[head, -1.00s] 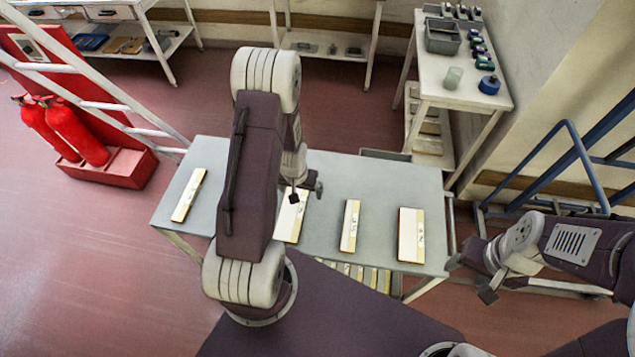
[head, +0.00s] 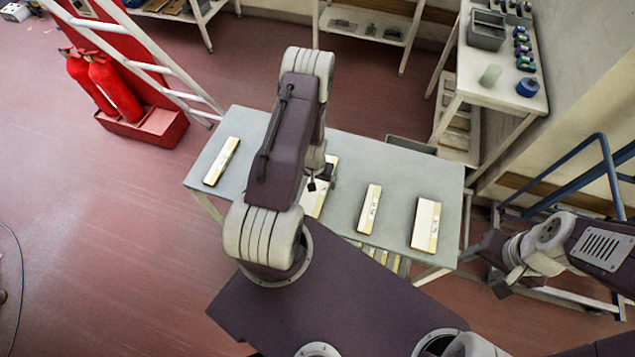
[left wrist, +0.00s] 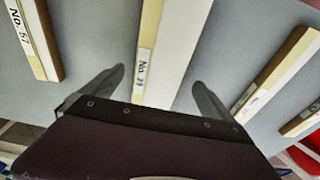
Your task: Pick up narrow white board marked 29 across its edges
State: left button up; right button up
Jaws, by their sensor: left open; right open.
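A white board with a yellowish edge strip (left wrist: 165,45) lies between the open fingers of my left gripper (left wrist: 159,78) in the left wrist view. Its small tilted label seems to read No. 29. One finger shows on each side, apart from the board; their height over the table is unclear. My right gripper (head: 499,280) is open and empty, right of the table.
Other boards lie on the table: one at the left (head: 222,161), a narrow one (head: 369,209) and a wider one (head: 425,226) to the right. More boards sit on a lower shelf (head: 392,261). A blue railing (head: 560,170) stands at the right. Bare tabletop separates the boards.

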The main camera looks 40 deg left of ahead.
aim_at(318, 184)
pick_arm(q)
jog(key=shift+w+f, duration=0.15)
jog(key=shift+f, duration=0.5)
jog(key=shift+w+f, duration=0.25)
jog(key=shift+f, duration=0.3)
jog(key=shift+s+r, duration=0.1)
jog(key=shift+s, duration=0.05)
jog(key=c, duration=1.6)
pick_arm(e)
jog(key=shift+w+r, duration=0.2)
jog(key=shift+r, duration=0.05)
